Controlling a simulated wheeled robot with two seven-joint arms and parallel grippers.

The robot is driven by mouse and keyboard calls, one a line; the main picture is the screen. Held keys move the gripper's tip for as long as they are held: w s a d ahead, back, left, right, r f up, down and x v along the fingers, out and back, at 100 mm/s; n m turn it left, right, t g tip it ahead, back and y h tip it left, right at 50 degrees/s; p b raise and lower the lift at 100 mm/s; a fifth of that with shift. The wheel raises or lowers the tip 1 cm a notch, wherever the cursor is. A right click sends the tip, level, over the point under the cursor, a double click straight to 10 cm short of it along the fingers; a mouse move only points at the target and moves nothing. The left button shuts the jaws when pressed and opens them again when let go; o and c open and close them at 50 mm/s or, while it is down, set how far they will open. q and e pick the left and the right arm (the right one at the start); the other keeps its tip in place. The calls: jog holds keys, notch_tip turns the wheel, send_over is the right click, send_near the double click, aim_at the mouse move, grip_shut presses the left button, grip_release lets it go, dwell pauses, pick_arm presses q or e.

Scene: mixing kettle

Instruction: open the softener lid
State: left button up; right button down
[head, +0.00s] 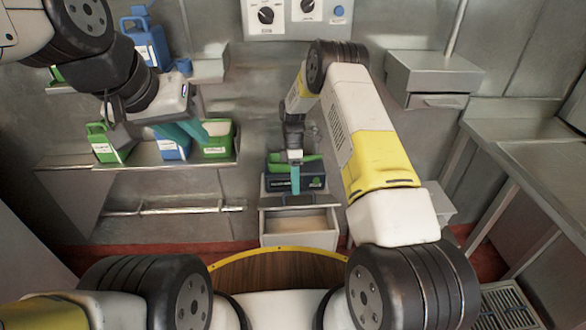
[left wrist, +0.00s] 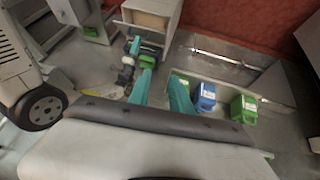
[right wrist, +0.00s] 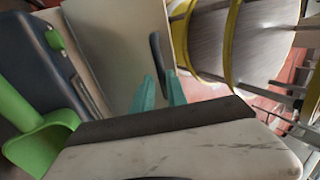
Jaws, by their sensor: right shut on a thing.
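A pale grey cabinet (head: 300,240) stands in the middle of the head view, with a tan surface in its top opening. My right gripper (head: 296,180) is above its back edge. In the right wrist view, its teal fingers (right wrist: 160,92) are closed around a black handle (right wrist: 157,50) beside a pale panel (right wrist: 120,50). My left gripper (head: 208,130) is in front of the left shelf. In the left wrist view, its fingers (left wrist: 162,75) are apart with nothing between them.
A dark box (head: 315,182) with a green scoop (right wrist: 42,130) is beside the right gripper. Green jugs (head: 103,143) and blue jugs (head: 172,147) stand on the left shelf (head: 130,162). A yellow-rimmed round vessel (head: 280,265) is in front of the cabinet. A bench (head: 540,130) is at right.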

pick_arm(q)
jog(key=shift+w+f, duration=0.1)
jog(key=shift+f, duration=0.15)
jog(key=c, duration=0.4)
jog(key=f+m+y, duration=0.1)
jog(key=w+a+f+m+g, duration=0.1)
jog(key=w+f+m+y, duration=0.1)
jog(key=f+m, duration=0.1)
jog(key=shift+w+a+g+y, duration=0.1)
jog(key=shift+a+g+y, duration=0.2)
jog(key=shift+g, duration=0.1)
grip_shut()
jog(key=w+f+m+y, duration=0.3)
jog(key=w+f+m, duration=0.1)
jog(key=m, duration=0.2)
jog(key=m+t+h, duration=0.3)
jog(key=m, duration=2.3)
send_over(305, 205)
jog(key=s, duration=0.6)
notch_tip(305, 205, down, 23)
jog(key=x, duration=0.9)
jog(key=shift+w+d+f, duration=0.2)
jog(key=shift+w+f, duration=0.1)
